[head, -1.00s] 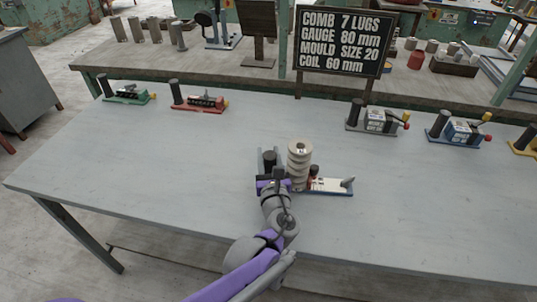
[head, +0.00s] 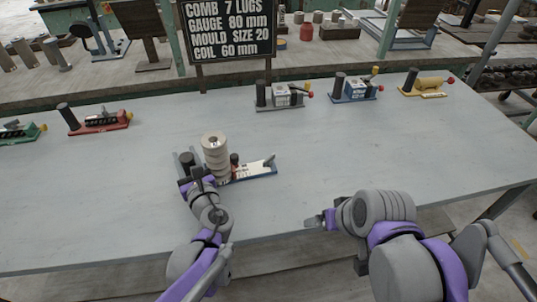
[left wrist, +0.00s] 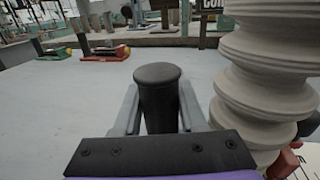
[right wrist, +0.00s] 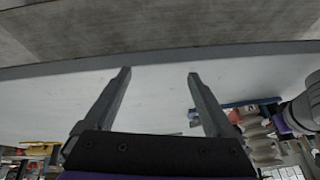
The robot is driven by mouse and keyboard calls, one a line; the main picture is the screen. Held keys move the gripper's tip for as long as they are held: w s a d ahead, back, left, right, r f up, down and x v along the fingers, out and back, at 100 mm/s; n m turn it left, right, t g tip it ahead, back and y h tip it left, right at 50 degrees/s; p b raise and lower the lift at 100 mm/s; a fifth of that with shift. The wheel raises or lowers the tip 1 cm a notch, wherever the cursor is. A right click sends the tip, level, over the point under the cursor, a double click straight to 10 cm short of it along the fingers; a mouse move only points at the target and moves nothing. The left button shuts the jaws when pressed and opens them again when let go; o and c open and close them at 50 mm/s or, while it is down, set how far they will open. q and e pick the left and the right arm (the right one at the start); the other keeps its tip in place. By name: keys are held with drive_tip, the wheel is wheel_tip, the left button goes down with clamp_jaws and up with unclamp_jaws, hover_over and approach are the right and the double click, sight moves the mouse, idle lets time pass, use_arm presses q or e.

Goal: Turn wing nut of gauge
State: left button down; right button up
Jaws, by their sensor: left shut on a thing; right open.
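The gauge (head: 258,173) has a blue base with a white scale and stands near the middle of the table. A small grey piece at its right end looks like the wing nut (head: 269,161). A pale ribbed column (head: 214,152) stands on or beside the gauge and hides part of it. My left gripper (head: 188,174) is shut around the gauge's black upright post (left wrist: 158,95), left of the column. My right gripper (head: 312,221) is open and empty near the table's front edge, apart from the gauge. The gauge's blue base (right wrist: 240,103) also shows in the right wrist view.
A sign (head: 231,28) reads "GAUGE 80 mm" among other lines. Along the table's back stand a red device (head: 100,122), a grey one (head: 281,97), a blue one (head: 357,90) and a yellow one (head: 428,84). The table right of the gauge is clear.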

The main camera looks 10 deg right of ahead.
drive_tip(key=w+a+r+n+y, duration=0.15)
drive_tip(key=w+r+n, duration=0.25)
drive_tip(key=w+r, duration=0.45)
drive_tip(key=n+g, duration=0.2)
drive_tip(key=n, duration=0.4)
approach(270, 158)
drive_tip(key=shift+y, duration=0.45)
drive_tip(key=x, duration=0.8)
drive_tip(key=shift+d+f, duration=0.25)
drive_tip(key=shift+f, duration=0.05)
drive_tip(key=c, duration=1.4)
